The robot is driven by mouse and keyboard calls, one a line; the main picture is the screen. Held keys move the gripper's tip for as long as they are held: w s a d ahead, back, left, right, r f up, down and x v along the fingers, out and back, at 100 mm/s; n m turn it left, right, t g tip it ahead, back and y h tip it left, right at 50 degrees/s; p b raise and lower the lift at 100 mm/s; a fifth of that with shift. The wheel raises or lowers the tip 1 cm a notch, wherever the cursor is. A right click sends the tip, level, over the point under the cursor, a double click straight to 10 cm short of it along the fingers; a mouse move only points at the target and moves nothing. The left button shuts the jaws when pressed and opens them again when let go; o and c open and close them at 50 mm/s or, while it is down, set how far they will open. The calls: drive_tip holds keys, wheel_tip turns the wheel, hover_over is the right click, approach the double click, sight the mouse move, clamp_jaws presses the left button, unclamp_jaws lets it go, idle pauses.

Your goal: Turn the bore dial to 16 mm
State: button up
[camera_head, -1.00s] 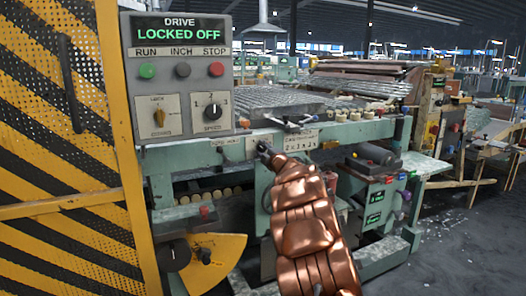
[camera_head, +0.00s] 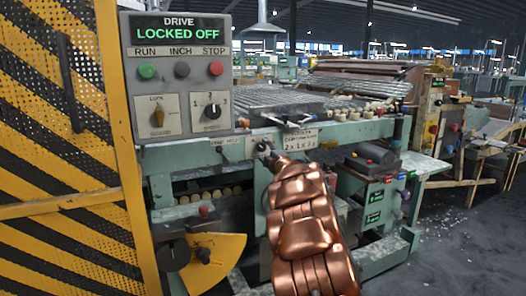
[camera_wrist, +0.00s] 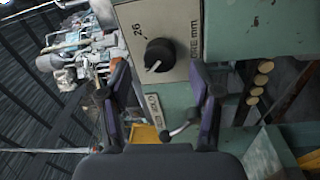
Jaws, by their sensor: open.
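The bore dial (camera_wrist: 160,55) is a round black knob with a white pointer line, on a pale plate (camera_wrist: 177,18) in the wrist view. The plate shows "26" and a partly cut-off label ending in "RE mm". The pointer aims to the lower left of that picture, and no number is readable at its tip. My gripper (camera_wrist: 158,78) is open, its two dark fingers either side of the dial in the picture; I cannot tell whether they touch it. In the head view my gripper (camera_head: 264,149) is small and dark at the green machine's front rail, largely hiding the dial.
A grey drive panel (camera_head: 180,75) reading "LOCKED OFF" stands left of my gripper. A yellow-and-black striped guard (camera_head: 60,150) fills the left side. A small lever (camera_wrist: 181,129) shows below the dial in the wrist view. Open floor (camera_head: 465,230) lies to the right.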

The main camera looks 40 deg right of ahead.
drive_tip(key=v, duration=0.9)
drive_tip(key=shift+s, duration=0.15)
idle(0.4)
drive_tip(key=s+a+r+m+g+h+p, duration=0.1)
drive_tip(key=a+r+m+g+h+p, duration=0.25)
drive_tip(key=r+m+p, duration=0.4)
drive_tip(key=s+a+r+m+g+y+p, duration=0.1)
drive_tip(key=s+a+r+m+g+p, duration=0.3)
drive_tip(key=a+p, duration=0.45)
drive_tip(key=s+a+r+g+y+p, duration=0.1)
drive_tip(key=s+a+g+y+p, duration=0.2)
drive_tip(key=s+a, duration=0.8)
drive_tip(key=s+a+r+g+y+p, duration=0.1)
drive_tip(key=s+a+g+y+p, duration=0.1)
drive_tip(key=s+a+g+p, duration=0.3)
drive_tip(key=s+a+r+m+g+y+p, duration=0.1)
drive_tip(key=s+a+g+y+p, duration=0.2)
drive_tip(key=s+a+p, duration=0.6)
drive_tip(key=s+a+g, duration=0.1)
drive_tip(key=s+a, duration=0.7)
drive_tip(key=a, duration=0.3)
drive_tip(key=shift+r+y, duration=0.25)
drive_tip(key=shift+y, duration=0.1)
